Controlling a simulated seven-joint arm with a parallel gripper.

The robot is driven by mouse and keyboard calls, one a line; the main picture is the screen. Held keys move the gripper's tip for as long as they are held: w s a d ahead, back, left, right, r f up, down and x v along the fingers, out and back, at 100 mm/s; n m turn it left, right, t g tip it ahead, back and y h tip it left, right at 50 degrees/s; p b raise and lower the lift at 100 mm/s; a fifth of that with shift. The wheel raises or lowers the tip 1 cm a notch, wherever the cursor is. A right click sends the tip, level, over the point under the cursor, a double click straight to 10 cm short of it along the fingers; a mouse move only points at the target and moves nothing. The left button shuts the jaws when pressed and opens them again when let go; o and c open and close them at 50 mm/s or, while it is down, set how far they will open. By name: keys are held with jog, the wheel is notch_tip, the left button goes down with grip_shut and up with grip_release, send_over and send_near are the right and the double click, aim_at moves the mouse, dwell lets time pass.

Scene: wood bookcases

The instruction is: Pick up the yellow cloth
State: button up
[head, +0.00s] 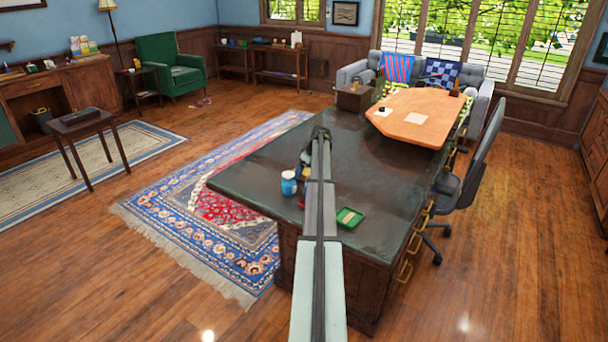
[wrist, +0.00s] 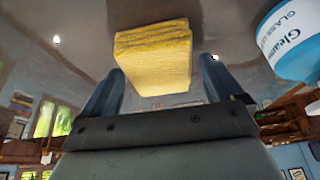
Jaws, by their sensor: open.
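The yellow cloth (wrist: 153,50) is a folded, layered stack lying on the dark, glossy desktop. In the wrist view it sits ahead of my gripper (wrist: 162,66), with its near end in the gap between the two blue-grey fingers. My gripper is open, and the fingers look apart from the cloth. In the head view a small yellow patch of the cloth (head: 306,173) shows beside my arm, which hides part of that area.
A white and blue glass cleaner container (wrist: 290,45) stands close right of the cloth; it also shows in the head view (head: 288,183). A green tray-like item (head: 349,217) lies nearer on the dark desk (head: 260,180). An office chair (head: 470,170) stands at the desk's right.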

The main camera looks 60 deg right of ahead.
aim_at(305, 170)
jog(key=shift+f, duration=0.2)
jog(key=shift+c, duration=0.3)
jog(key=c, duration=1)
notch_tip(305, 170, up, 11)
jog(key=shift+f, duration=0.2)
